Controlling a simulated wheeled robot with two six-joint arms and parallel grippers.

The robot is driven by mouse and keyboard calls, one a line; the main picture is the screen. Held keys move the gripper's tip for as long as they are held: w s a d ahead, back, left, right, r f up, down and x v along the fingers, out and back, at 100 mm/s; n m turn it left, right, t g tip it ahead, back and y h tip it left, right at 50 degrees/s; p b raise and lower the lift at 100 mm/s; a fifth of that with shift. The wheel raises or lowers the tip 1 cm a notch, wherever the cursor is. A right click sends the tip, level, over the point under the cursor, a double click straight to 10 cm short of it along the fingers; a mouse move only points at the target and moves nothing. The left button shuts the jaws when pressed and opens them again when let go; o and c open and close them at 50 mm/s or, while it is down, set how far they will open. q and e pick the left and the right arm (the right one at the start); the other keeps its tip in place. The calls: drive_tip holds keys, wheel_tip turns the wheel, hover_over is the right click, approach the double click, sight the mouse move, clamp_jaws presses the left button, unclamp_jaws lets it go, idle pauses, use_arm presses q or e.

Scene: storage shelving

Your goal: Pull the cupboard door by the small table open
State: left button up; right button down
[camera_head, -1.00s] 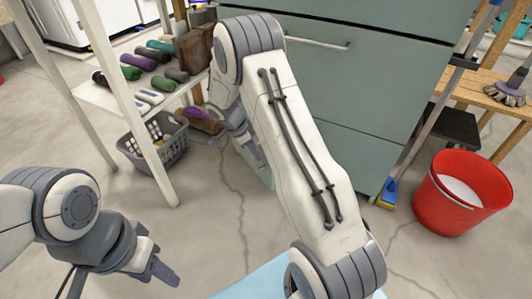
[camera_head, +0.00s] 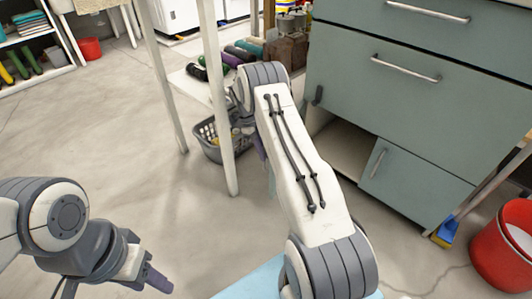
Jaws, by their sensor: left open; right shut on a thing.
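The grey-green cupboard (camera_head: 430,108) stands at the right. Its lower left compartment (camera_head: 345,148) is open and shows a pale inside. The open cupboard door (camera_head: 271,182) shows only as a thin green strip beside my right forearm, which hides most of it. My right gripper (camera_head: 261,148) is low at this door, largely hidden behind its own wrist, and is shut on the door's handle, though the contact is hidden. My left gripper (camera_head: 146,272) is open and empty at the lower left, above the floor. The small white table (camera_head: 215,95) stands left of the cupboard.
A grey basket (camera_head: 208,140) stands under the small table, close to my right gripper. A closed lower right door (camera_head: 405,180) adjoins the opening. A red bucket (camera_head: 497,258) and a blue-yellow brush (camera_head: 445,233) are at the right. The floor at left is clear.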

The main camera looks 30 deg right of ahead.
use_arm(q)
drive_tip(key=shift+w+d+r, duration=0.1)
drive_tip(key=shift+w+d, duration=0.05)
use_arm(e)
drive_tip(key=shift+w+a, duration=0.1)
drive_tip(key=shift+w, duration=0.5)
drive_tip(key=shift+w+a, duration=0.1)
drive_tip(key=c, duration=0.9)
unclamp_jaws()
use_arm(q)
drive_tip(key=shift+r, duration=0.1)
use_arm(e)
drive_tip(key=shift+r, duration=0.15)
